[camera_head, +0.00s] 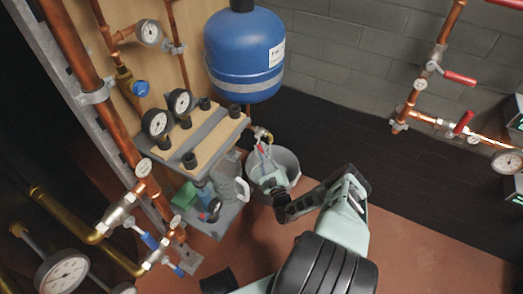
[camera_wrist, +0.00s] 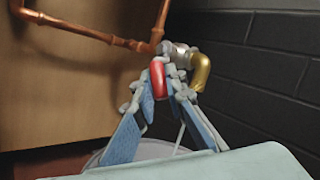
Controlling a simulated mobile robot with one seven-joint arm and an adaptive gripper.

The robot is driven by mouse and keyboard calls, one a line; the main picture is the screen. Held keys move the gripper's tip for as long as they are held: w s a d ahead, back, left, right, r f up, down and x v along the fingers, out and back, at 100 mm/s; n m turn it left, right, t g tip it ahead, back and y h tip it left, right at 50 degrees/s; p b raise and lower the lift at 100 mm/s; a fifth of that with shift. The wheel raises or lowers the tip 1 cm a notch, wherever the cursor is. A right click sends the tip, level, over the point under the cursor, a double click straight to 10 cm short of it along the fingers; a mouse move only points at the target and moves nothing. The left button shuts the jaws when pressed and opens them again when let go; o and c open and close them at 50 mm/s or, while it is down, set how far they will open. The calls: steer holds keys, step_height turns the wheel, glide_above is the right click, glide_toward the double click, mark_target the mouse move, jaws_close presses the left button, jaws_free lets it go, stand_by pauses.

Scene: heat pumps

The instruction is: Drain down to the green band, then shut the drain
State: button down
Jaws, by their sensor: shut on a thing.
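The drain valve (camera_head: 262,134) sits on a short pipe below the blue tank. In the wrist view it shows a red lever (camera_wrist: 158,80) and a brass elbow outlet (camera_wrist: 201,72). My gripper (camera_head: 262,158) is at the valve; in the wrist view its fingers (camera_wrist: 168,84) close together on the red lever. The fingers hide part of the lever, and I cannot tell its exact angle. A grey bucket (camera_head: 291,166) stands below the valve. Two dial gauges, a front one (camera_head: 155,122) and a rear one (camera_head: 180,102), are left of the tank; their needles and any green band are too small to read.
The blue tank (camera_head: 244,55) hangs above the valve. A grey shelf (camera_head: 222,224) with a clear jug (camera_head: 231,180) and small items is left of the bucket. Copper pipes with red levers (camera_head: 459,78) line the right wall. The floor (camera_head: 420,245) at right is clear.

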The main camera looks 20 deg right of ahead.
steer(key=c, duration=2)
jaws_free()
steer(key=shift+o, duration=0.2)
steer(key=shift+d, duration=0.1)
